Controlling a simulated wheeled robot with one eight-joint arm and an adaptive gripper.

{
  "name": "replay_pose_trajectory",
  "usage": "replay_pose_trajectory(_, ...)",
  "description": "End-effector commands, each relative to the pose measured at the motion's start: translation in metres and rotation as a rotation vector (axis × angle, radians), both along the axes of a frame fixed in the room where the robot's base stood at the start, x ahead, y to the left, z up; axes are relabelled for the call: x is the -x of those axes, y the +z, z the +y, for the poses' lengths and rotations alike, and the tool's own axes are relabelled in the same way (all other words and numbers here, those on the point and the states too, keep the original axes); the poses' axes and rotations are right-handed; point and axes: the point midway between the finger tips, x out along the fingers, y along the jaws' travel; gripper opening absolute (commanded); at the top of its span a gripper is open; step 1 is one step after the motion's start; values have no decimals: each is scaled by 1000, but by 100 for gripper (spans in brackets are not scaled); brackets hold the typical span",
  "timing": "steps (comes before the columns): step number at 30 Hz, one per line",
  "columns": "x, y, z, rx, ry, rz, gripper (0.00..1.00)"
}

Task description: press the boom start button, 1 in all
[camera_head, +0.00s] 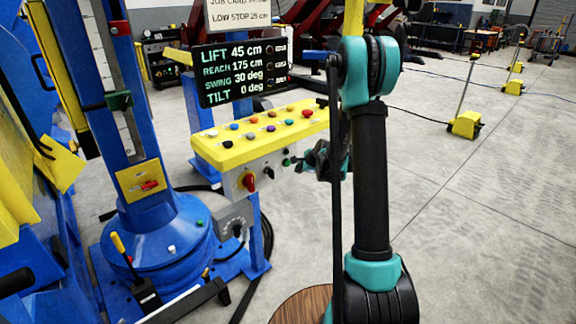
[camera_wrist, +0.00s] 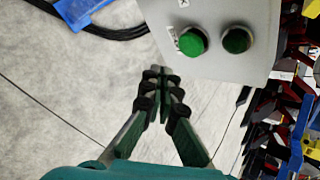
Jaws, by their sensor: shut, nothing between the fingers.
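Two round green buttons sit side by side on a light grey panel (camera_wrist: 225,70) in the wrist view: a brighter green button (camera_wrist: 192,41) with a small label beside it, and a darker green button (camera_wrist: 237,40). The labels are too small to read, so I cannot tell which is the boom start button. In the head view a green button (camera_head: 286,162) shows at the right end of the console front. My gripper (camera_wrist: 161,72) is shut and empty. Its fingertips appear below and left of the brighter button in the wrist view, with no visible contact. In the head view my gripper (camera_head: 300,163) is partly hidden by my arm.
The console's yellow top (camera_head: 212,150) carries several coloured buttons. Its front has a red knob (camera_head: 248,182) and a black knob (camera_head: 268,173). A display (camera_head: 243,72) reads lift 45 cm, reach 175 cm, swing 30 deg, tilt 0 deg. A blue column (camera_head: 130,130) stands left. Floor at right is mostly clear.

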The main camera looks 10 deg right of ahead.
Motion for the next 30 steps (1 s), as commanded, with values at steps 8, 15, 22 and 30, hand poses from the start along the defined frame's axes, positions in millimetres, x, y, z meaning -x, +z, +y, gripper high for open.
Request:
replay_pose_trajectory(8,-20,0,15,-1,0,-1,0)
replay_pose_trajectory(15,-24,0,17,0,0,-1,0)
replay_pose_trajectory(22,-23,0,17,0,0,0,0)
replay_pose_trajectory(30,-23,0,17,0,0,0,0)
